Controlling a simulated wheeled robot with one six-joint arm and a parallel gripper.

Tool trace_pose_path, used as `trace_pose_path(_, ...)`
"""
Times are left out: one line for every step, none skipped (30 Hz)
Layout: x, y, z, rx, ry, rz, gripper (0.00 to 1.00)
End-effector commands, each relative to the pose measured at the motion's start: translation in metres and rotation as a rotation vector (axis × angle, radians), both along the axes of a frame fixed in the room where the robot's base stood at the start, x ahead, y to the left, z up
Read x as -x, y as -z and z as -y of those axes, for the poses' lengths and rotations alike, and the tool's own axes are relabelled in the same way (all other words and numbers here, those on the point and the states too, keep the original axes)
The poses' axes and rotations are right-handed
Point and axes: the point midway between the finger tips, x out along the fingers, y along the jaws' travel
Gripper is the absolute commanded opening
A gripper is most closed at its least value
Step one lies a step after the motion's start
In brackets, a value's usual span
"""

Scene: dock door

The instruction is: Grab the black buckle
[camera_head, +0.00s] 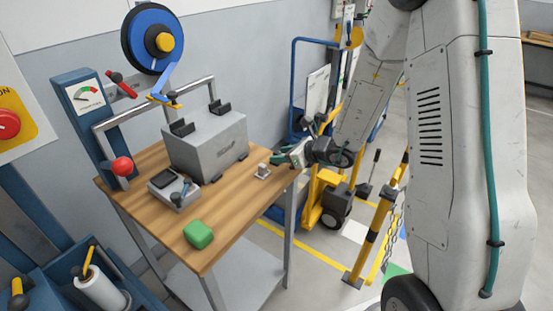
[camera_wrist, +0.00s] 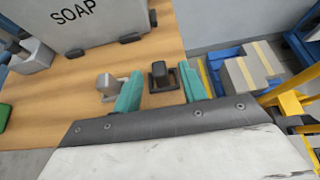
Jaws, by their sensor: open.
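The black buckle (camera_wrist: 160,75) is a small dark piece with an upright tab, near the table's edge in the wrist view. My gripper (camera_wrist: 161,82) has its teal fingers apart, one on each side of the buckle in that view, with a gap to each. I cannot tell how far above the table the fingertips are. In the head view my gripper (camera_head: 287,156) is over the right end of the wooden table (camera_head: 225,215); the buckle is hard to make out there. A similar pale grey buckle (camera_wrist: 108,85) lies just left of the left finger and also shows in the head view (camera_head: 262,171).
A grey SOAP box (camera_head: 210,146) stands behind on the table. A small grey device (camera_head: 174,190) and a green block (camera_head: 198,234) lie to the left. Past the table's right edge are a yellow post (camera_head: 370,235) and a yellow-and-blue lift truck (camera_head: 322,195).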

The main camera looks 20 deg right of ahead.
Motion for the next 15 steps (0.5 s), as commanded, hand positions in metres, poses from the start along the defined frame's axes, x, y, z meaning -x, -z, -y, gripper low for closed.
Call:
trace_pose_path(-0.0043,0.0032,-0.0039,0.0,-0.001,0.0,0.42)
trace_pose_path(-0.0057,0.0042,-0.005,0.0,-0.001,0.0,0.42)
trace_pose_path(-0.0067,0.005,-0.0056,0.0,-0.001,0.0,0.42)
trace_pose_path(-0.007,0.0051,-0.0056,0.0,0.0,0.0,0.42)
trace_pose_path(-0.007,0.005,-0.0055,0.0,0.0,0.0,0.42)
trace_pose_path(-0.0069,0.0048,-0.0053,0.0,0.0,0.0,0.42)
trace_pose_path(-0.0068,0.0047,-0.0052,0.0,0.0,0.0,0.42)
trace_pose_path(-0.0068,0.0047,-0.0052,0.0,0.0,0.0,0.42)
trace_pose_path(-0.0067,0.0046,-0.0053,0.0,0.0,0.0,0.36)
trace_pose_path(-0.0067,0.0046,-0.0053,0.0,0.0,0.001,0.28)
trace_pose_path(-0.0067,0.0046,-0.0054,0.0,0.0,0.001,0.2)
trace_pose_path(-0.0067,0.0045,-0.0054,0.0,0.0,0.001,0.08)
trace_pose_path(-0.0067,0.0045,-0.0055,0.0,0.0,0.001,0.0)
trace_pose_path(-0.0067,0.0045,-0.0055,0.0,0.0,0.001,0.0)
trace_pose_path(-0.0067,0.0044,-0.0055,0.0,0.0,0.001,0.0)
